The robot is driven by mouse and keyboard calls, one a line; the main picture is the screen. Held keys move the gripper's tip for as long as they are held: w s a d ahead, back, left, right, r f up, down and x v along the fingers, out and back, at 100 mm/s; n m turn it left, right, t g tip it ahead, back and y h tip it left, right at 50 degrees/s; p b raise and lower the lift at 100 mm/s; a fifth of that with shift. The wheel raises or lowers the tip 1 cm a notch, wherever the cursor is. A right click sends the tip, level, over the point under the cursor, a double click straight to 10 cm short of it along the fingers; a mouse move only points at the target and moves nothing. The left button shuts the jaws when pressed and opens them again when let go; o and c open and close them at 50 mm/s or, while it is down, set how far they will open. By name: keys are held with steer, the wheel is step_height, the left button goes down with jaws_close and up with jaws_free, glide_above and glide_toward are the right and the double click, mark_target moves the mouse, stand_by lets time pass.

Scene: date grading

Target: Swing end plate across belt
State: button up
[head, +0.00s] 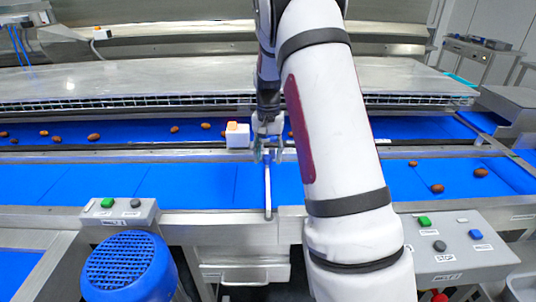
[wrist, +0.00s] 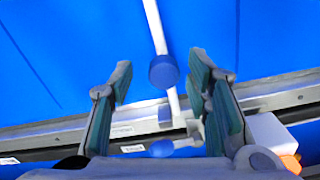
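The end plate (head: 268,188) shows in the head view as a thin pale bar over the front blue belt (head: 190,186), reaching toward the belt's near edge. In the wrist view the pale bar (wrist: 155,25) runs down from the top, with a round blue knob (wrist: 163,72) on it. My gripper (head: 268,152) is above the far edge of the front belt. In the wrist view its teal-padded fingers (wrist: 160,82) are spread apart on either side of the bar and knob, with clear gaps. Contact is not visible.
Several dates lie on the rear belt (head: 60,128), and a few brown dates (head: 480,173) lie on the front belt at right. A white box with an orange top (head: 238,138) stands beside my gripper. Button boxes (head: 118,212) and a blue motor (head: 128,265) are in front.

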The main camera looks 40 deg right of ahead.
steer(key=shift+r, duration=0.1)
step_height(320, 180, up, 12)
stand_by(0.5)
stand_by(0.4)
